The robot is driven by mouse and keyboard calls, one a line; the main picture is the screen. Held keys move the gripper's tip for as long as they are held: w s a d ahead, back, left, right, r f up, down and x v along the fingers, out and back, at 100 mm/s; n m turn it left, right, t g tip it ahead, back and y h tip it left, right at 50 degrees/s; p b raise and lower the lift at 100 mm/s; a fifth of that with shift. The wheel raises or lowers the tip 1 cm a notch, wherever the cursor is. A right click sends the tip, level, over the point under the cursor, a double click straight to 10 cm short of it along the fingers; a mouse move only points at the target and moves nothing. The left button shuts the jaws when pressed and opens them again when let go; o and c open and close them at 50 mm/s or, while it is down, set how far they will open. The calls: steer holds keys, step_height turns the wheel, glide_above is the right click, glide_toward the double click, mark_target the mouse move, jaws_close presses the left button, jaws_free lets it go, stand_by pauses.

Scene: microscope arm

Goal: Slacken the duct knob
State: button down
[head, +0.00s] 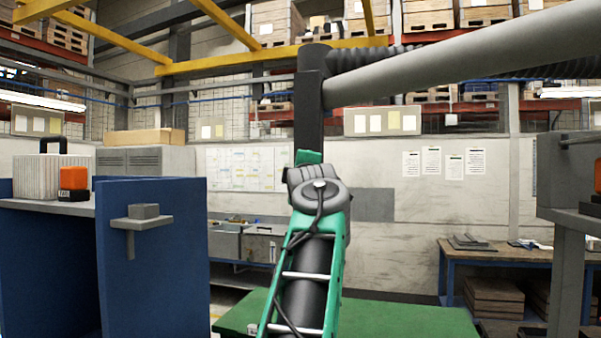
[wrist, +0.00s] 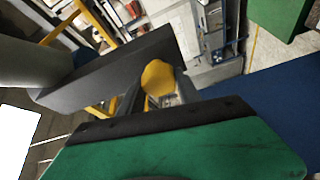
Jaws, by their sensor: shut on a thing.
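The duct knob (wrist: 157,76) is yellow and shows in the middle of the wrist view, beside the dark post. My gripper (wrist: 159,94) is shut on it, with grey fingers on either side of the knob. The dark square post (head: 308,115) stands upright in the head view and runs diagonally in the wrist view (wrist: 105,75). A thick light-grey duct tube (head: 450,60) joins the post near its top and extends to the right. In the head view, my raised green arm hides the knob and the gripper fingers.
A blue bench (head: 150,260) with a grey bracket stands at left, carrying an orange box (head: 73,182) and a striped case (head: 38,178). A green surface (head: 400,318) lies low beyond my arm. A workbench (head: 490,254) stands at right.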

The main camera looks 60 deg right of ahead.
steer(key=shift+f, duration=0.2)
steer(key=c, duration=0.8)
jaws_free()
steer(key=shift+r, duration=0.1)
steer(key=shift+c, duration=0.2)
steer(key=b+v, duration=0.3)
steer(key=v, duration=0.4)
steer(key=shift+s+a, duration=0.2)
steer(key=shift+a, duration=0.15)
